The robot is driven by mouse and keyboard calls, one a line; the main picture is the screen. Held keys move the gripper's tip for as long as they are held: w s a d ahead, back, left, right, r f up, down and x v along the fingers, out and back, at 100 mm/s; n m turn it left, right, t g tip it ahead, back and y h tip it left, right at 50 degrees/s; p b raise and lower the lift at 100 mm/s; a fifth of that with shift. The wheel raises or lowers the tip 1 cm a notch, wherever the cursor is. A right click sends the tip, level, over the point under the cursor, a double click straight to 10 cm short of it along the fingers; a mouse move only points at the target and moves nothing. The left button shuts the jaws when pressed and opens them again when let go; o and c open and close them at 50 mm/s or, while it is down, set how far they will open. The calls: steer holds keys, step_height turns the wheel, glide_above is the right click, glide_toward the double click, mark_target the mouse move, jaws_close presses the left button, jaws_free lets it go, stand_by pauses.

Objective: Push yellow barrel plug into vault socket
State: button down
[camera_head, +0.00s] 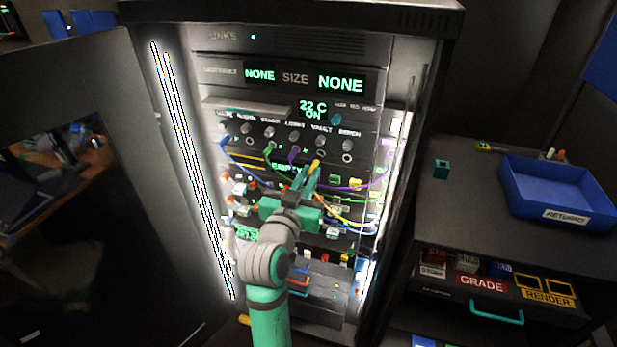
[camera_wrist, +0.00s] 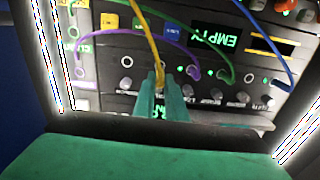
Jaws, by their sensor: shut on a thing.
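My gripper (camera_head: 312,172) is shut on the yellow barrel plug (camera_head: 316,163) in front of the dark rack panel. In the wrist view the teal fingertips (camera_wrist: 161,78) close around the lower end of the yellow cable (camera_wrist: 150,38), and they hide most of the plug. In the head view the plug is right at the VAULT column (camera_head: 320,129), just under its grey knob (camera_head: 320,142). The vault socket is largely covered by the plug and fingertips. I cannot tell how deep the plug sits, or whether it is in the socket.
Neighbouring sockets hold blue, green and purple cables (camera_head: 381,178), which loop close to my gripper. The BENCH knob (camera_head: 347,146) is just to the right. The rack door (camera_head: 100,60) stands open at left. A blue tray (camera_head: 530,205) is on the right counter.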

mark_target(320, 155)
steer(key=shift+x, duration=2.55)
steer(key=c, duration=1.7)
jaws_free()
steer(key=v, duration=1.1)
